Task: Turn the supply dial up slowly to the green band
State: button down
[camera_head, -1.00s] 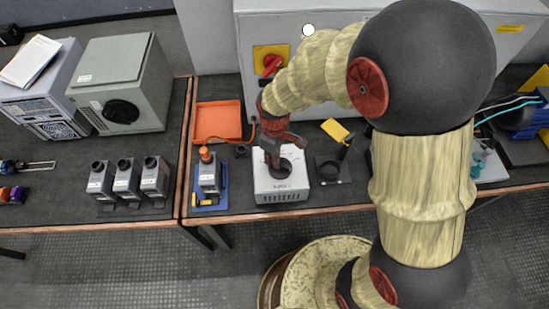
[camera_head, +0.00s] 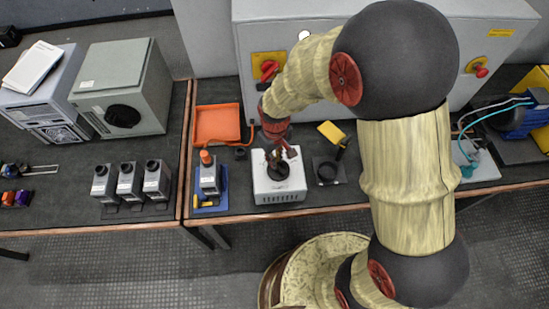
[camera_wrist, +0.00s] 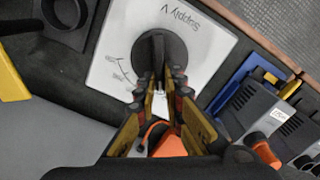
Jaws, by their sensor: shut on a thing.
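The supply box (camera_head: 277,190) is a white box on the bench, with a black round dial (camera_head: 279,171) on its top. In the wrist view, the box's top plate (camera_wrist: 205,35) reads "Supply V" upside down and has a few scale marks (camera_wrist: 120,68) with text too small to read. My gripper (camera_head: 282,157) comes down onto the dial. In the wrist view, its fingers (camera_wrist: 160,78) are shut on the raised bar of the dial (camera_wrist: 153,48). I see no green band; part of the plate is hidden behind the dial and fingers.
A blue tray with a grey unit (camera_head: 209,178) stands left of the box, and a black ring stand (camera_head: 328,171) stands right. An orange tray (camera_head: 217,124) lies behind. A large grey cabinet (camera_head: 390,70) with a red switch (camera_head: 269,69) stands at the back.

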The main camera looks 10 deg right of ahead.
dwell(0.4)
jog(key=c, duration=2)
grip_release()
jog(key=shift+o, duration=0.5)
notch_tip(320, 180, up, 12)
